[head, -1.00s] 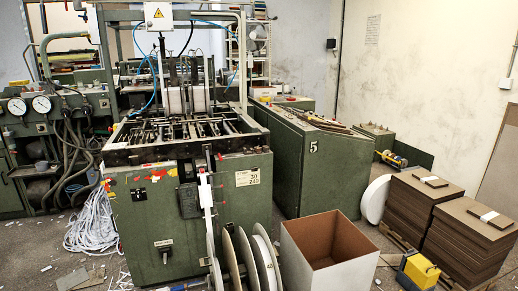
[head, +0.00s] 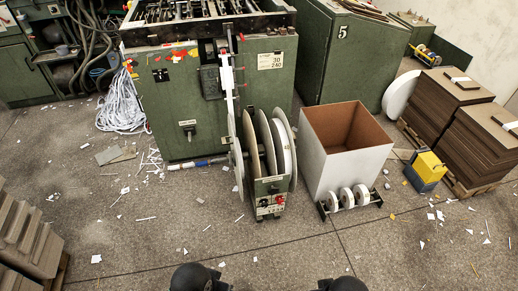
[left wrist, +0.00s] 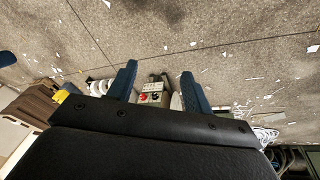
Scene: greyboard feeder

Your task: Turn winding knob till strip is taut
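The winding unit, several pale discs (head: 283,150) on a stand with a small control box (head: 270,208), is on the floor before the green machine. A red knob (head: 279,200) shows on the box's front; I cannot tell whether it is the winding knob. A white strip (head: 228,85) runs down the machine's front towards the discs; its tension is unclear. In the left wrist view my left gripper (left wrist: 158,68) is open and empty, its two blue fingers apart. The control box (left wrist: 151,97) shows beyond and between them, not touched. My right gripper is not in view.
An open white carton (head: 345,175) stands right of the unit, with small white rolls (head: 347,198) before it. A yellow-blue item (head: 427,167) and board stacks (head: 480,135) are further right. Grey stacked pieces (head: 25,240) stand front left. Scrap-strewn floor in front is mostly free.

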